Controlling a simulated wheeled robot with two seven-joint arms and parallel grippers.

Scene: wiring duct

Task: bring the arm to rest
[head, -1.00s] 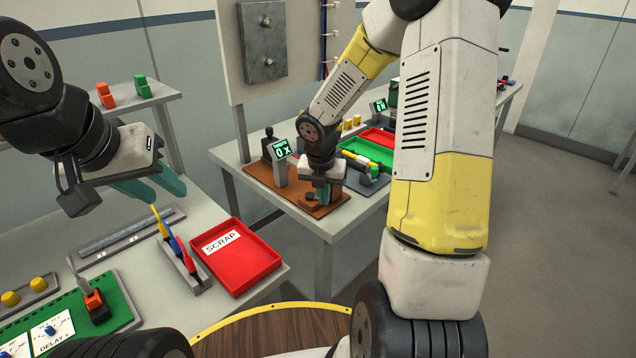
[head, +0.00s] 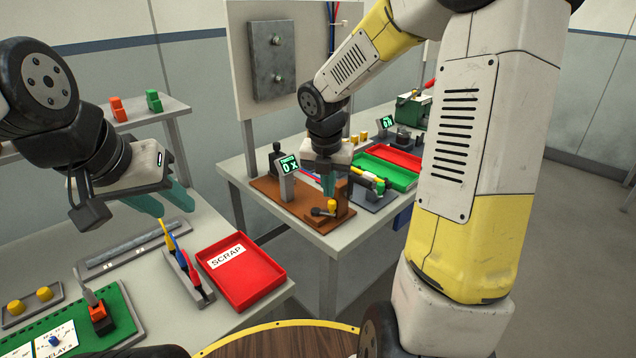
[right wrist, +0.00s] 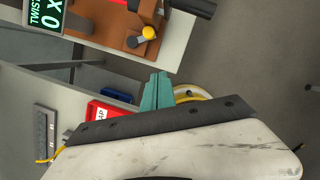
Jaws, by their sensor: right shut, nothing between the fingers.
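My right gripper (head: 328,186) is over the far bench, just above the brown fixture (head: 292,200) and its yellow knob (head: 332,204). Its teal fingers (right wrist: 157,90) are together with nothing between them. In the right wrist view the yellow knob (right wrist: 149,33) and the lit display (right wrist: 46,14) lie beyond the fingertips, apart from them. My left gripper (head: 163,203) hangs over the near bench at the left. Its teal fingers are spread and look empty, above the colored tools (head: 176,255).
A red SCRAP tray (head: 241,292) sits on the near bench. A green panel (head: 110,318) is at its front left. Red and green trays (head: 388,172) stand on the far bench, right of the fixture. Open floor lies to the right.

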